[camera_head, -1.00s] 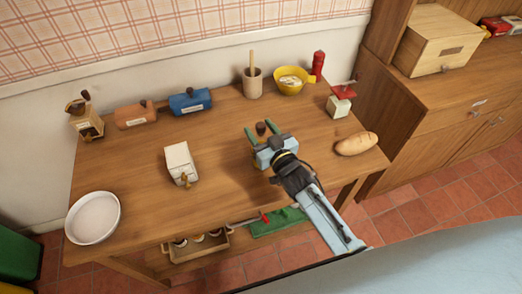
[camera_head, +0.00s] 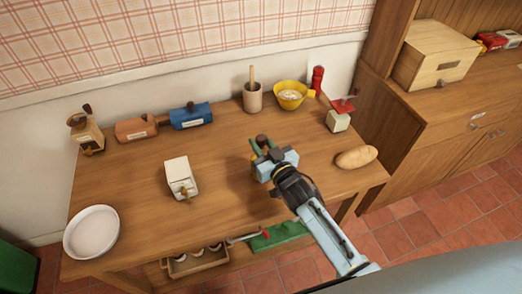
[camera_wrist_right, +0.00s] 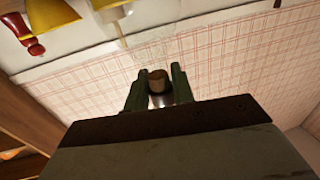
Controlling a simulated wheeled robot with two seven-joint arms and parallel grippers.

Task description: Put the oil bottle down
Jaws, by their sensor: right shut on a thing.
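The oil bottle shows mostly as its brown cork top (camera_head: 262,141) above the middle of the wooden table (camera_head: 225,185). My right gripper (camera_head: 264,149) is shut on it, with the green fingers on either side of its upper part. In the right wrist view the bottle's cork (camera_wrist_right: 158,77) sits between the two fingers (camera_wrist_right: 158,90). The gripper hides most of the bottle's body, and I cannot tell whether its base touches the table. My left gripper is not in view.
A white box-shaped grinder (camera_head: 181,176) stands left of the bottle, and a bread loaf (camera_head: 355,158) lies to the right. A mortar (camera_head: 253,98), a yellow bowl (camera_head: 291,95) and a red pepper mill (camera_head: 317,80) stand at the back. A white dish (camera_head: 91,232) is front left.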

